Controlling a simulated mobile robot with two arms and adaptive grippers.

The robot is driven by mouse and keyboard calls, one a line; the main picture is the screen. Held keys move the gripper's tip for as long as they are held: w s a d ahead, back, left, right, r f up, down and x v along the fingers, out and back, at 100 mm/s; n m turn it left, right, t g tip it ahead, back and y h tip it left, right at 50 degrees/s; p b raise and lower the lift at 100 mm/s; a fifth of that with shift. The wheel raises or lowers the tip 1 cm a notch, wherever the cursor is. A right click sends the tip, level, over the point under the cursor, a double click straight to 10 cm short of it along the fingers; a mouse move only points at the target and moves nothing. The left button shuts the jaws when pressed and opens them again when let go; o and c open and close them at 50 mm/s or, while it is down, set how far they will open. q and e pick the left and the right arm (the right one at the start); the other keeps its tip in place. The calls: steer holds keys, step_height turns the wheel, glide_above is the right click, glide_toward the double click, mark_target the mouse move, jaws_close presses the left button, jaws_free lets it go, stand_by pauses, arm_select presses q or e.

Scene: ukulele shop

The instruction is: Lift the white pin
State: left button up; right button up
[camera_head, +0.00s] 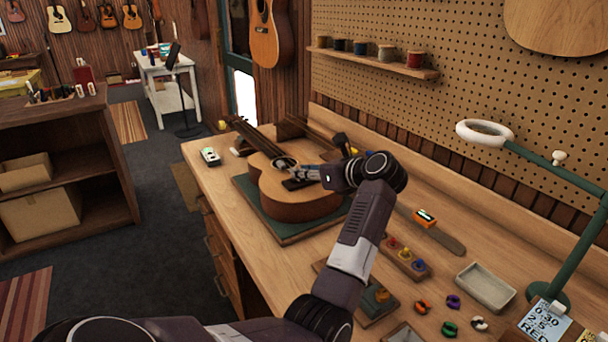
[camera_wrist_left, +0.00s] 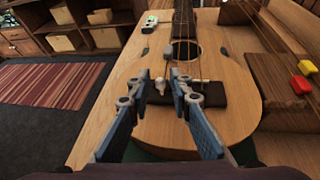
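A ukulele (camera_head: 300,200) with a light wood top lies on a green mat (camera_head: 290,237) on the workbench. In the left wrist view its dark bridge (camera_wrist_left: 208,96) crosses the body below the sound hole. A small whitish piece, apparently the white pin (camera_wrist_left: 160,85), shows at the left end of the bridge, between my fingers in the picture. Whether it is seated or loose I cannot tell. My left gripper (camera_wrist_left: 159,76) is open over the bridge, its fingers apart and not visibly touching the pin. It also shows in the head view (camera_head: 308,173), where the pin is not clear. My right gripper is out of view.
The ukulele's neck and strings run away from the gripper. A pegboard wall with a spool shelf (camera_head: 375,62) stands at the right.

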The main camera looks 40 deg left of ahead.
arm_select(q)
steer(key=shift+o, duration=0.4)
steer(key=shift+d+f, duration=0.1)
steer(key=shift+d, duration=0.2)
steer(key=v, duration=1.1)
steer(key=shift+d+r, duration=0.15)
steer(key=shift+r, duration=0.1)
steer(key=shift+s, duration=0.1)
